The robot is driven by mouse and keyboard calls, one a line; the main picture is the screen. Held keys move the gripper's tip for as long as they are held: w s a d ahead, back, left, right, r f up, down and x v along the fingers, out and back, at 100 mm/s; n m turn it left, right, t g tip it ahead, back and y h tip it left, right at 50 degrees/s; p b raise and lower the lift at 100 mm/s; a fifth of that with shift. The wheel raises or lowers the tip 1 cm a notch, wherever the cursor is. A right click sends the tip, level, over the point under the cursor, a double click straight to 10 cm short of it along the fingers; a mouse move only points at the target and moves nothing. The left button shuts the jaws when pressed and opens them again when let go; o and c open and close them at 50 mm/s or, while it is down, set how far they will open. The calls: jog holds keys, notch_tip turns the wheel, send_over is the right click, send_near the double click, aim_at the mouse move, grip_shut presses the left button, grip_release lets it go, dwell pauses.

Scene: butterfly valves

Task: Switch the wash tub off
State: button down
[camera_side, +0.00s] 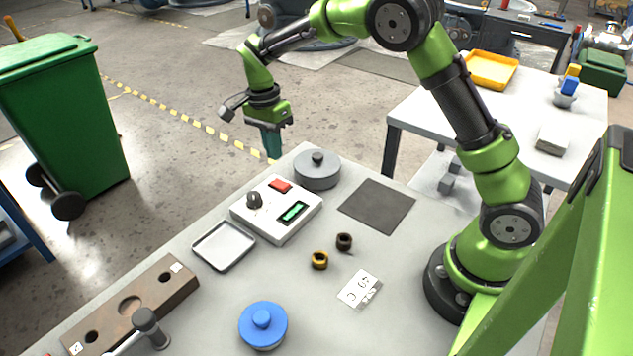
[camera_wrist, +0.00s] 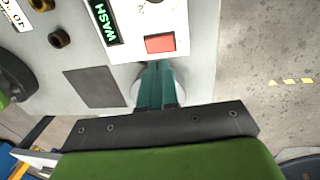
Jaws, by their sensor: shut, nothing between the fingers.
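A white control box (camera_side: 262,226) sits on the table with a red button (camera_side: 280,185), a black knob (camera_side: 254,200) and a lit green display (camera_side: 293,212). In the wrist view the display (camera_wrist: 101,20) reads WASH, and the red button (camera_wrist: 160,43) lies just beyond my fingertips. A grey round lidded tub (camera_side: 317,178) stands beside the box, mostly hidden behind my fingers in the wrist view. A blue lidded tub (camera_side: 263,330) stands at the table's front. My gripper (camera_side: 272,156) is shut and empty, pointing down, above and behind the box and grey tub.
A metal tray (camera_side: 224,246) lies left of the box. A dark mat (camera_side: 377,205), two small rings (camera_side: 320,260) (camera_side: 344,241) and a label card (camera_side: 360,290) lie to the right. A brown slab with holes (camera_side: 130,306) and a grey-handled lever (camera_side: 147,322) are at front left.

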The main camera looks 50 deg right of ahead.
notch_tip(320, 180, up, 7)
send_over(283, 185)
jog(key=w, duration=0.3)
jog(key=shift+w+d, duration=0.1)
jog(key=shift+d, duration=0.05)
jog(key=shift+r, duration=0.1)
jog(key=shift+s+r, duration=0.1)
jog(key=shift+s, duration=0.45)
jog(key=f, duration=0.4)
jog(key=s+f, duration=0.1)
jog(key=f, duration=0.9)
jog(key=shift+s, duration=0.35)
